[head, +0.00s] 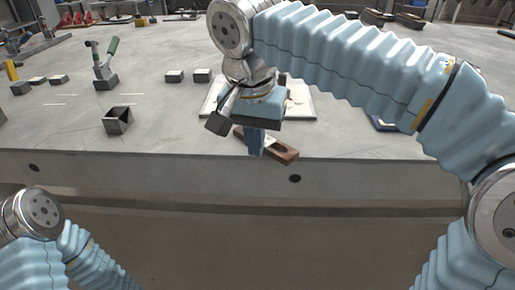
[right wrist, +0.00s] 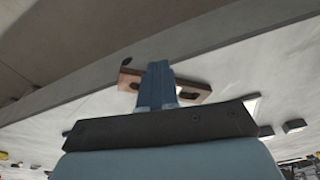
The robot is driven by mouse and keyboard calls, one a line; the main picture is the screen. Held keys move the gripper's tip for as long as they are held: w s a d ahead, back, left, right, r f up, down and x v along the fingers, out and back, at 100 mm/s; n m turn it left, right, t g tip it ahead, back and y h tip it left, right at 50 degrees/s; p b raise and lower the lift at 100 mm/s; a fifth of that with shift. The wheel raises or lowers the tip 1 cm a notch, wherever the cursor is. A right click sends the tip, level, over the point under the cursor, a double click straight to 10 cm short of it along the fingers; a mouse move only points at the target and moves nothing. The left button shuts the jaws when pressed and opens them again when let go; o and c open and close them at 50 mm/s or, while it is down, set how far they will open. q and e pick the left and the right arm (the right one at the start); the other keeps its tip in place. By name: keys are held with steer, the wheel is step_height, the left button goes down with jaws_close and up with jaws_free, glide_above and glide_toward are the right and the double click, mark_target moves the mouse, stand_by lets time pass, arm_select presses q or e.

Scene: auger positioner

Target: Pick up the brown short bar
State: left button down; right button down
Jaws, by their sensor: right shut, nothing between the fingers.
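The brown short bar (head: 280,153) lies near the front edge of the grey table in the head view, in front of a white plate. It has a dark slot, and its middle is covered by my right gripper. My right gripper (head: 256,150) points down over the bar with its blue fingers shut and nothing between them. In the right wrist view the shut fingers (right wrist: 158,75) cross in front of the bar (right wrist: 192,92), whose ends show on both sides. I cannot tell whether the fingertips touch it. My left gripper is not in view.
The white plate (head: 304,104) lies under and behind my right gripper. An open metal box (head: 118,121), a green-handled clamp (head: 105,70) and small dark blocks (head: 174,76) stand on the left part of the table (head: 60,125). The front edge is close to the bar.

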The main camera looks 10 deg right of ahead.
steer(key=w+d, duration=0.1)
steer(key=w, duration=0.1)
steer(key=w+d, duration=0.1)
steer(key=w, duration=0.1)
steer(key=w+d+p, duration=0.1)
steer(key=w, duration=0.1)
steer(key=shift+d, duration=0.2)
steer(key=shift+w+d+f+b, duration=0.15)
steer(key=shift+w+f+b, duration=0.15)
steer(key=shift+f, duration=0.35)
steer(key=shift+s+f, duration=0.15)
steer(key=shift+f, duration=0.1)
